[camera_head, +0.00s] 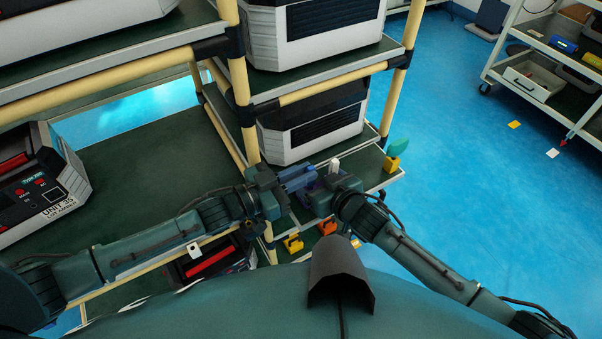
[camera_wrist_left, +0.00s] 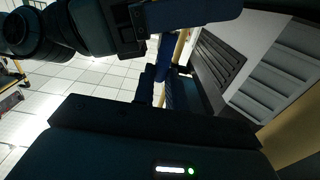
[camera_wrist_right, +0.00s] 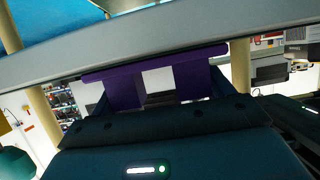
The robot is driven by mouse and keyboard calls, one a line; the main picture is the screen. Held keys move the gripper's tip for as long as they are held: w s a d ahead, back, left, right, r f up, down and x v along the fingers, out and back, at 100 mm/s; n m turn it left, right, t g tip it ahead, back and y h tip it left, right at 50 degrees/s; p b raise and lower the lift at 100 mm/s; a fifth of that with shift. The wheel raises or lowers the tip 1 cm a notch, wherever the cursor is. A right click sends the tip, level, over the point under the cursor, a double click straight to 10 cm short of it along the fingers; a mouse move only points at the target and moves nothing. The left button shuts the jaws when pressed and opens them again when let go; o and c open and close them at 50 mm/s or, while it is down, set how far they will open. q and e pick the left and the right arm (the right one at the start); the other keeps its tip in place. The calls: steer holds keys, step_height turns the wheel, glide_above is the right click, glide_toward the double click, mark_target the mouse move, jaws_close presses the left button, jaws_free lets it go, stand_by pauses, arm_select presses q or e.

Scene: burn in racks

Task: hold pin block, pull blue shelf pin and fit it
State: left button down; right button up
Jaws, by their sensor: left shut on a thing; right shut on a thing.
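My left gripper (camera_head: 285,185) comes in from the left at the rack's near corner and is shut on a blue piece (camera_head: 297,178), seemingly the shelf pin. Blue also shows past the jaws in the left wrist view (camera_wrist_left: 161,68). My right gripper (camera_head: 325,200) is close beside it, shut on a purple block (camera_wrist_right: 125,88), seemingly the pin block. The block shows two downward legs in the right wrist view. A small white upright piece (camera_head: 334,165) stands just behind the grippers. Whether the blue piece touches the block cannot be told; the jaws hide the contact.
Rack posts (camera_head: 238,80) and green shelves (camera_head: 150,160) surround my left arm. A grey unit (camera_head: 312,125) stands on a shelf behind the grippers. Yellow (camera_head: 293,243) and orange (camera_head: 327,227) holders sit below, and a yellow one (camera_head: 392,164) with a teal piece at right.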

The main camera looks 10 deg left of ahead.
arm_select(q)
steer(key=shift+r, duration=0.2)
steer(key=shift+r, duration=1.6)
arm_select(e)
steer(key=o, duration=1)
steer(key=shift+c, duration=0.2)
